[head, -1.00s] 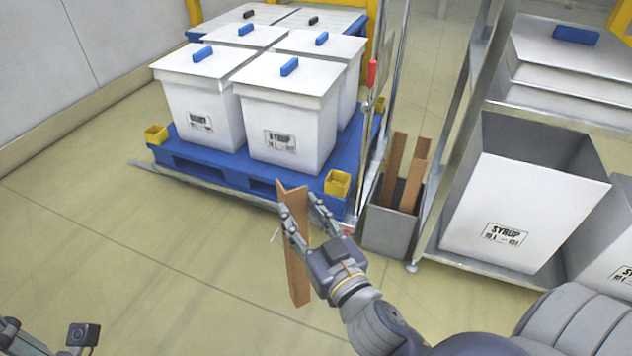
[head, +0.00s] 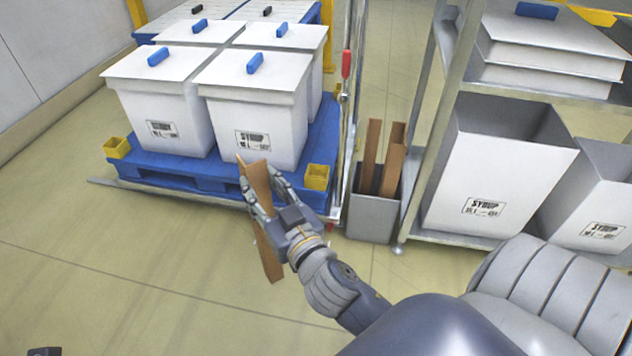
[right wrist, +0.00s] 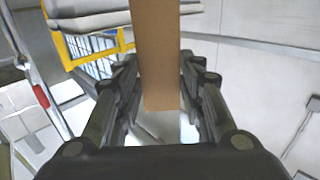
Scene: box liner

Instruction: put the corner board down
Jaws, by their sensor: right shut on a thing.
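The corner board (head: 264,245) is a long brown angled strip, held tilted in front of the blue pallet. My right gripper (head: 262,190) is shut on it around its upper half, and its lower end hangs over the floor. In the right wrist view the corner board (right wrist: 158,50) stands between the two fingers of the right gripper (right wrist: 165,85). A grey bin (head: 372,215) on the floor to the right holds more brown boards (head: 390,160) standing upright. The left gripper does not show clearly; only a small dark part of my left arm is at the bottom left edge.
White lidded boxes (head: 160,100) stand on the blue pallet (head: 195,176), which has yellow corner pockets (head: 317,177). A metal rack (head: 425,120) with open white syrup boxes (head: 500,185) stands at right. The floor at left front (head: 120,270) is clear.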

